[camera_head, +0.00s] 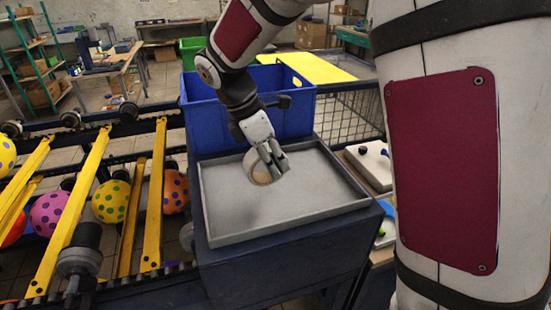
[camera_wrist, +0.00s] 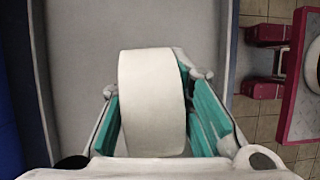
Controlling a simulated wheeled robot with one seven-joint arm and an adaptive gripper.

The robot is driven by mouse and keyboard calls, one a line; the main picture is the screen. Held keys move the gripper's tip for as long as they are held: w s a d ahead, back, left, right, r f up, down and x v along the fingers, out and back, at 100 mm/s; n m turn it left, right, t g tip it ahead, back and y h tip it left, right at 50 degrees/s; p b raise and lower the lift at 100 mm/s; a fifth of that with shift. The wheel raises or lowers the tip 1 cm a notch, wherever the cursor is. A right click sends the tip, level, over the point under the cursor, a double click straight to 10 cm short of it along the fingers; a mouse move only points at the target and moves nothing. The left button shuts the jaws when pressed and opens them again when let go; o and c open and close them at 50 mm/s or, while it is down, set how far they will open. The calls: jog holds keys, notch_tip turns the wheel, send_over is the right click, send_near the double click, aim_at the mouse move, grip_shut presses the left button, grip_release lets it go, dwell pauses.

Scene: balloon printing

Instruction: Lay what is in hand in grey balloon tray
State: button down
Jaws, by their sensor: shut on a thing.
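My gripper (camera_head: 269,157) is shut on a pale roll of tape (camera_head: 259,173), a ring with a tan inner side. In the wrist view the roll (camera_wrist: 152,100) shows as a broad off-white band between the teal finger pads of my gripper (camera_wrist: 155,110). The grey balloon tray (camera_head: 219,237) is shallow and rectangular, with a raised rim, and sits on a dark blue stand. The tray looks otherwise empty.
A blue crate (camera_head: 200,115) stands right behind the tray. A conveyor with yellow bars (camera_head: 72,205) and patterned balloons (camera_head: 111,201) runs along the left. A white board (camera_head: 372,166) lies to the right. The tray's right and front parts are clear.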

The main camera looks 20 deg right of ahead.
jog(key=w+d, duration=0.2)
jog(key=shift+w+d+f, duration=0.15)
jog(key=shift+d+f, duration=0.05)
jog(key=shift+d, duration=0.2)
jog(key=shift+w+d+f+p, duration=0.15)
jog(key=shift+f+p, duration=0.55)
jog(key=shift+f, duration=1.05)
jog(key=shift+f, duration=0.15)
jog(key=c, duration=1.3)
grip_release()
jog(key=shift+b+v, duration=1.15)
jog(key=shift+v, duration=5)
jog(key=shift+d, duration=0.1)
